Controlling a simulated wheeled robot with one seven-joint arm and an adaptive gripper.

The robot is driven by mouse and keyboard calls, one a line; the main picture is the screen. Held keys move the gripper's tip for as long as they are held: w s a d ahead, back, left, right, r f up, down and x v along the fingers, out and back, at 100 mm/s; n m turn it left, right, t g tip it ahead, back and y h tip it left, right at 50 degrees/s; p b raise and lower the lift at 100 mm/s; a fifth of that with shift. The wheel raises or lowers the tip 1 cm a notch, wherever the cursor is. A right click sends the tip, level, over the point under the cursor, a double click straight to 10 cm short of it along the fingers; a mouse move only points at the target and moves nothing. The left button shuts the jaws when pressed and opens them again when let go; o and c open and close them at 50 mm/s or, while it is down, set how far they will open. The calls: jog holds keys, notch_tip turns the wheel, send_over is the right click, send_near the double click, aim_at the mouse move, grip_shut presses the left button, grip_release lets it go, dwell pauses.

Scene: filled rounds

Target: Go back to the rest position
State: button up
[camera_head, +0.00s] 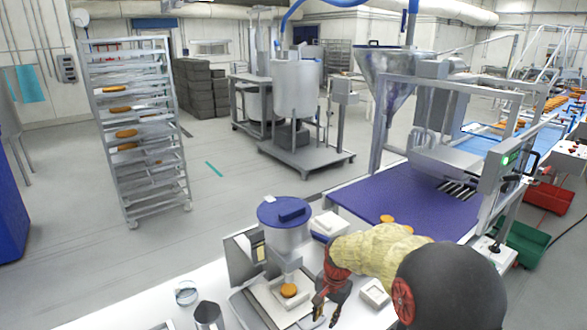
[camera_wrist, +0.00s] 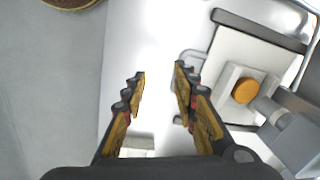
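My gripper (camera_head: 326,308) is over the white table (camera_head: 240,270), at the right side of the filling machine. In the wrist view my gripper (camera_wrist: 160,88) has its two fingers spread apart with nothing between them. The filling machine (camera_head: 283,214) has a blue lid, and a round golden-brown piece (camera_head: 289,290) sits on its light holder. The same round piece (camera_wrist: 244,91) shows at the right in the wrist view, apart from my fingers.
A purple-blue conveyor (camera_head: 400,205) with a few rounds lies behind my arm. A metal jug (camera_head: 208,314) and a clear glass (camera_head: 186,292) stand at the table's left. A tray rack (camera_head: 135,130) stands at the back left. Open floor (camera_head: 215,235) lies between.

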jog(key=s+d+r+n+t, duration=0.2)
jog(key=s+d+r+n, duration=0.1)
jog(key=s+r, duration=0.9)
jog(key=s+d+r+n+t+h, duration=0.1)
jog(key=s+d+r+n+t, duration=0.2)
jog(key=s+d+r, duration=0.3)
jog(key=shift+s+r+n, duration=0.7)
jog(key=shift+s+r, duration=2.15)
jog(key=shift+s, duration=3.8)
